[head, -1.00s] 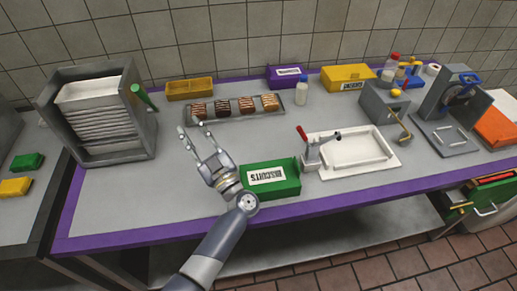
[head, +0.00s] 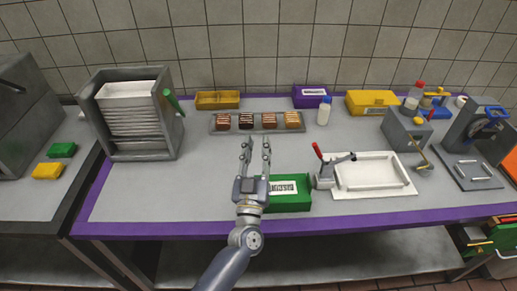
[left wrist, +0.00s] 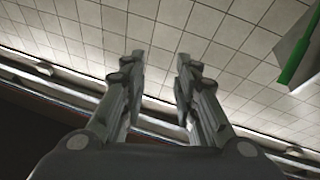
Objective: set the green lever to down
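The green lever (head: 173,101) is on the right side of a grey rack (head: 125,151) that holds a stack of white trays (head: 130,112). It slants, with its upper end to the left near the top of the rack. In the left wrist view the green lever (left wrist: 299,47) shows at the upper right edge, partly cut off. My left gripper (head: 256,145) is open and empty, over the table to the right of the rack and apart from the lever. Its two fingers (left wrist: 160,65) stand apart in the left wrist view. My right gripper is not in view.
A green biscuits box (head: 290,204) lies beside my left gripper. A tray of bars (head: 216,130) and a yellow container (head: 219,100) stand behind. A sink with a red-handled lever (head: 318,151) is to the right. The counter between rack and gripper is clear.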

